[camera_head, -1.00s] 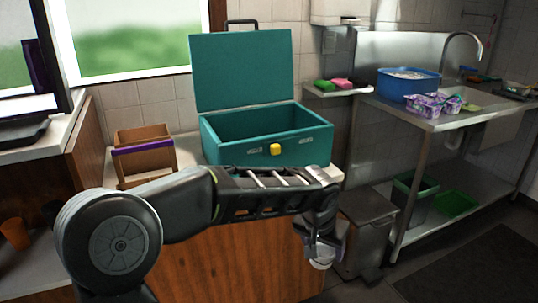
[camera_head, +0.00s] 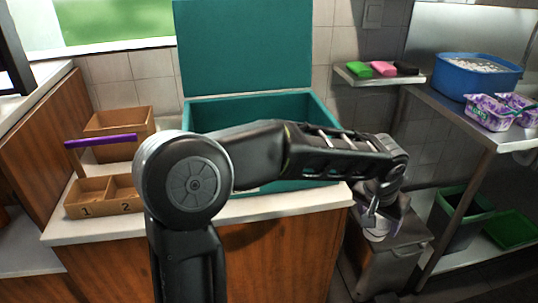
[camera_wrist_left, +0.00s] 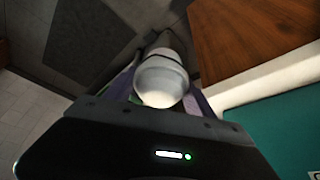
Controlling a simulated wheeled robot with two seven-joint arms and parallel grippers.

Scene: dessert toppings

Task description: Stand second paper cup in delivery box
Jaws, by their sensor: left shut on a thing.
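The teal delivery box (camera_head: 324,118) stands on the counter with its lid (camera_head: 244,46) raised open. My left arm crosses in front of it and hides much of its front and inside. My left gripper (camera_head: 377,222) is to the right of the box, beyond the counter's right end. It is shut on a white paper cup (camera_head: 376,234), which also shows between the fingers in the left wrist view (camera_wrist_left: 160,82). The wrist view shows part of the teal box (camera_wrist_left: 285,135) at lower right. No second cup is visible in the box. My right gripper is not in view.
Brown cardboard holders (camera_head: 88,211), marked 1 and 2, with a purple bar, stand left of the box. A grey bin (camera_head: 405,262) is below the gripper. A steel sink table (camera_head: 515,135) with a blue tub (camera_head: 470,80) is at right. A shelf holds coloured sponges.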

